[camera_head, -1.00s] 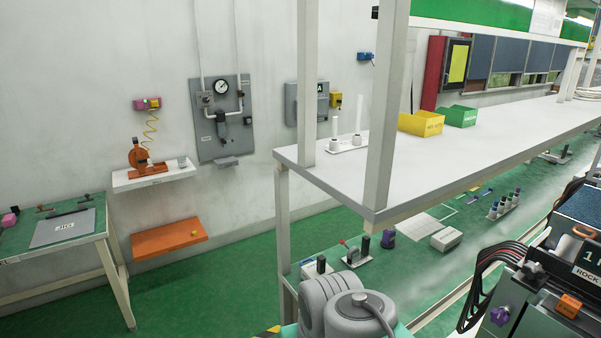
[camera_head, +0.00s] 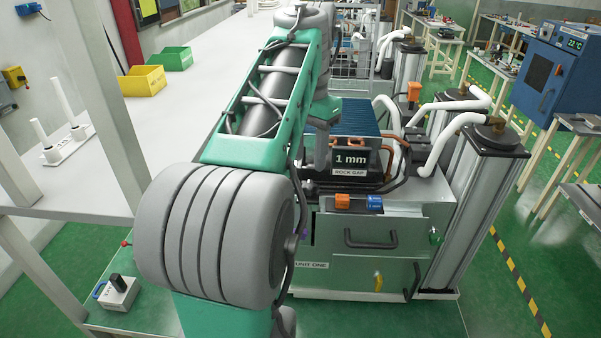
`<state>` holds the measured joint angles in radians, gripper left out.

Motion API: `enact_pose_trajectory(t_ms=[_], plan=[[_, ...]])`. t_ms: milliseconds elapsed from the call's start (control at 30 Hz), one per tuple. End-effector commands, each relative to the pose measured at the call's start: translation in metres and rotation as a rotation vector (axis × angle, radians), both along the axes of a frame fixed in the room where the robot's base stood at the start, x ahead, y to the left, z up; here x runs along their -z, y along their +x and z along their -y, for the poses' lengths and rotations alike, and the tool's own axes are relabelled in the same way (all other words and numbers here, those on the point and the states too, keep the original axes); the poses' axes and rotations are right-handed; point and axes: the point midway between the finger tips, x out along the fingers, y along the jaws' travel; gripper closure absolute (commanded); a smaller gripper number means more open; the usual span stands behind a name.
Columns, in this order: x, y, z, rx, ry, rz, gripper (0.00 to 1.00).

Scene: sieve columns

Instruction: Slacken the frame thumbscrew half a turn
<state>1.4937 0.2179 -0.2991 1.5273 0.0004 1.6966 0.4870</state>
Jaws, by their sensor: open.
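The machine labelled UNIT ONE (camera_head: 400,221) stands right of my arm, with a sign reading "1 mm ROCK GAP" (camera_head: 350,162) on top. No part is clearly marked as the frame thumbscrew. A sliver of a purple part (camera_head: 302,216) shows at the machine's left edge, mostly hidden by my arm. A green knob (camera_head: 436,237) sits on the front's right side and a yellow handle (camera_head: 378,281) lower down.
A white bench (camera_head: 190,125) with yellow (camera_head: 142,81) and green (camera_head: 175,59) bins runs along the left. Tall silver columns (camera_head: 480,195) with white hoses stand at the machine's right. A blue oven (camera_head: 560,75) is at far right. Green floor is clear at lower right.

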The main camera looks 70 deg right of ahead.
Motion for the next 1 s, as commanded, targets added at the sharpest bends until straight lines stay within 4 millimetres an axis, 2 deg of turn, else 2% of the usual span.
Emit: enact_pose_trajectory(t_ms=[200,300,633,967,1000], plan=[[0.039,-0.003,-0.001,0.005,0.003,-0.001,0.58],[0.047,-0.002,0.000,0.003,-0.002,-0.001,0.58],[0.064,0.000,0.000,-0.002,-0.002,0.000,0.58],[0.065,0.000,0.000,-0.003,-0.001,0.001,0.58],[0.065,0.000,0.000,-0.003,-0.001,0.001,0.60]])
